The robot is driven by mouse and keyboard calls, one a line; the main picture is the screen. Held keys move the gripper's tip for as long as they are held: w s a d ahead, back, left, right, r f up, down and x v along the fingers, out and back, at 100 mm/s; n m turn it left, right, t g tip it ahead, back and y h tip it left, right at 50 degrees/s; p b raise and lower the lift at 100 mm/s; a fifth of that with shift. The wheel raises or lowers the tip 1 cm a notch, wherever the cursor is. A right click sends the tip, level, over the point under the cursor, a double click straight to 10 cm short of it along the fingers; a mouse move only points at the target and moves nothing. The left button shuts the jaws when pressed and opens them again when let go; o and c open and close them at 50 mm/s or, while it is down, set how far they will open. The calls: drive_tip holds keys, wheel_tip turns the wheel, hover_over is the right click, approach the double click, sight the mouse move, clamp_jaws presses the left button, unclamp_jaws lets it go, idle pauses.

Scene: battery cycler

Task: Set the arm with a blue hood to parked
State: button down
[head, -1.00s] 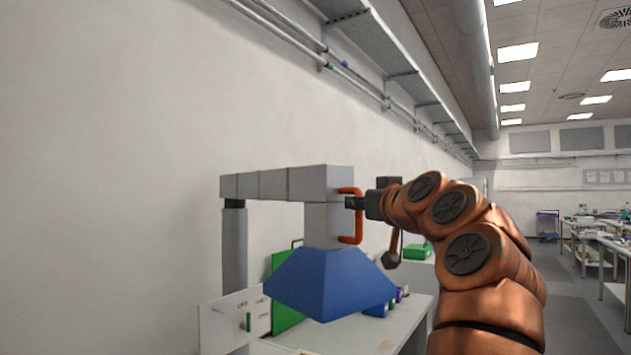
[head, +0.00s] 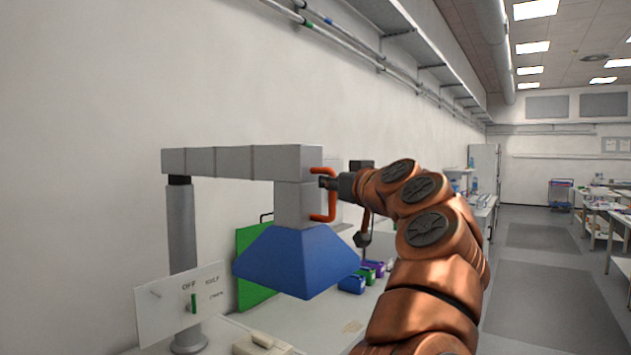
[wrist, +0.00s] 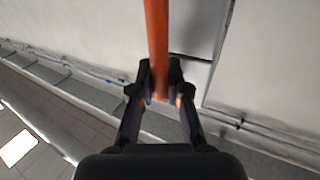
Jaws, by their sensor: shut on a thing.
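The blue hood (head: 298,262) hangs at the end of a jointed grey arm (head: 230,161), which reaches right from an upright grey post (head: 182,225). An orange handle (head: 331,205) is fixed to the right side of the block above the hood. My gripper (head: 326,182) is shut on this handle near its upper part. In the wrist view the orange handle (wrist: 157,45) runs down between the two dark fingers of my gripper (wrist: 160,92). The fingertips are partly hidden by the handle.
A white panel (head: 165,310) with a green lever (head: 194,303) and small lettering, including OFF, stands at lower left. Behind the hood are a green board (head: 250,285) and blue, green and purple containers (head: 374,270) on a bench. A wall is behind; open floor (head: 540,285) lies right.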

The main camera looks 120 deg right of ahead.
drive_tip(key=shift+s+d+f, duration=0.1)
drive_tip(key=shift+s+f, duration=0.25)
drive_tip(key=shift+s, duration=0.25)
drive_tip(key=c, duration=1.4)
unclamp_jaws()
drive_tip(key=shift+c, duration=0.2)
drive_tip(key=o, duration=0.3)
drive_tip(key=shift+w+d+r, duration=0.1)
drive_tip(key=a, duration=0.7)
drive_tip(key=shift+w+a, duration=0.15)
drive_tip(key=shift+a, duration=0.1)
